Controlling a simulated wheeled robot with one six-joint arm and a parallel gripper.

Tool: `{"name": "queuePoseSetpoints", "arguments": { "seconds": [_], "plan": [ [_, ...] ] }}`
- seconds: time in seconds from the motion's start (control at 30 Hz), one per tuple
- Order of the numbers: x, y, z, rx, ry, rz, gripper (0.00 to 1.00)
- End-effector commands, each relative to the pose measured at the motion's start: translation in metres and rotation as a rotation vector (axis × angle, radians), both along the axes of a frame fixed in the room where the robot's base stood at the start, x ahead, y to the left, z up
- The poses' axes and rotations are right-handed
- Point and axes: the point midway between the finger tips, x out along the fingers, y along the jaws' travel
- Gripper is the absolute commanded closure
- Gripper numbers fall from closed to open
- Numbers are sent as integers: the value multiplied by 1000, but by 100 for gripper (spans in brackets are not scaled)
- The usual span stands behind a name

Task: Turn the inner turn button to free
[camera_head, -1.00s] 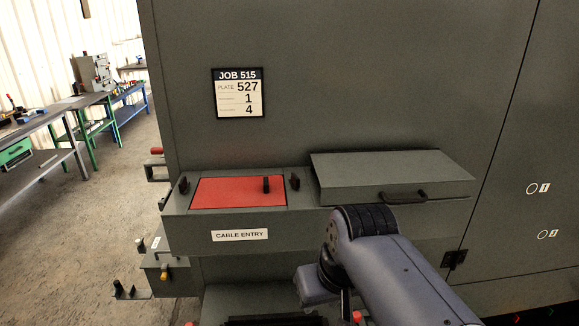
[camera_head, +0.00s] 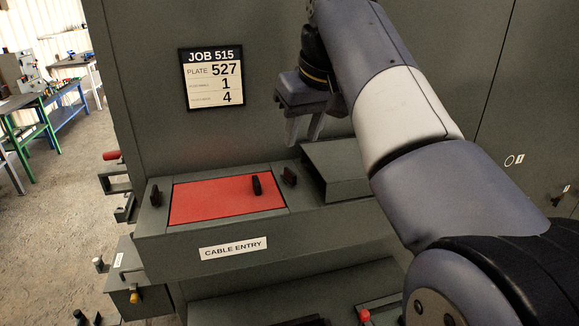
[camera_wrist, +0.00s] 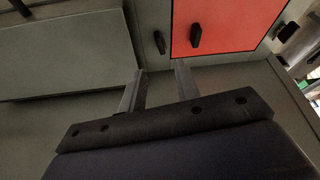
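The red plate (camera_head: 215,203) lies in the top of the cable entry box. A black turn button (camera_head: 289,176) stands just right of the plate, on the side of the sloped grey cover; it also shows in the wrist view (camera_wrist: 159,42). Another black turn button (camera_head: 155,195) stands left of the plate, and shows at the right in the wrist view (camera_wrist: 287,32). A black grip (camera_head: 256,184) stands on the plate. My gripper (camera_head: 303,141) is open and empty above and behind the right-hand button; its fingers (camera_wrist: 158,68) point toward that button and touch nothing.
The grey cover (camera_head: 335,160) sits right of that button, partly hidden by my arm. A job sign (camera_head: 212,78) hangs on the cabinet wall behind. A cable entry label (camera_head: 233,248) is on the box front. Workbenches (camera_head: 60,115) stand far left.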

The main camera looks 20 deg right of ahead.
Motion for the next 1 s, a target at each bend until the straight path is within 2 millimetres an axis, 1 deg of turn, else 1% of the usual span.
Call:
{"name": "queuePoseSetpoints", "arguments": {
  "seconds": [0.3,0.5,0.7,0.97,1.0],
  "plan": [
    [20,5,-53,1,3,1,69],
    [32,8,-82,0,2,0,69],
    [37,9,-94,0,1,0,69],
    [37,9,-95,0,0,0,69],
    [37,9,-95,0,0,0,72]
  ]
}}
